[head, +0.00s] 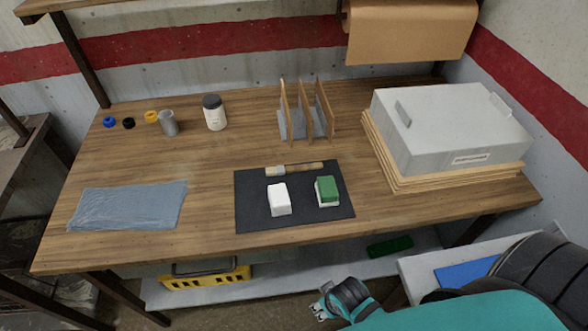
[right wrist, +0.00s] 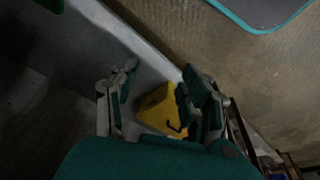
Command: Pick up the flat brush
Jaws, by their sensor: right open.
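The flat brush (head: 294,169) lies on the back part of a black mat (head: 255,217) on the wooden workbench. Its pale bristle end points left and its wooden handle points right. A white block (head: 279,200) and a green-topped white block (head: 327,191) sit in front of it on the mat. My right gripper (head: 322,303) is at the bottom of the head view, in front of the bench and well apart from the brush. In the right wrist view its fingers (right wrist: 155,92) are spread with nothing between them. My left gripper does not show.
A grey case (head: 450,130) on stacked boards fills the bench's right side. An upright divider rack (head: 305,115) stands behind the mat. A bottle (head: 214,113), a grey cup (head: 169,123) and a plastic sheet (head: 130,205) are left. A yellow crate (head: 205,279) sits on the lower shelf.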

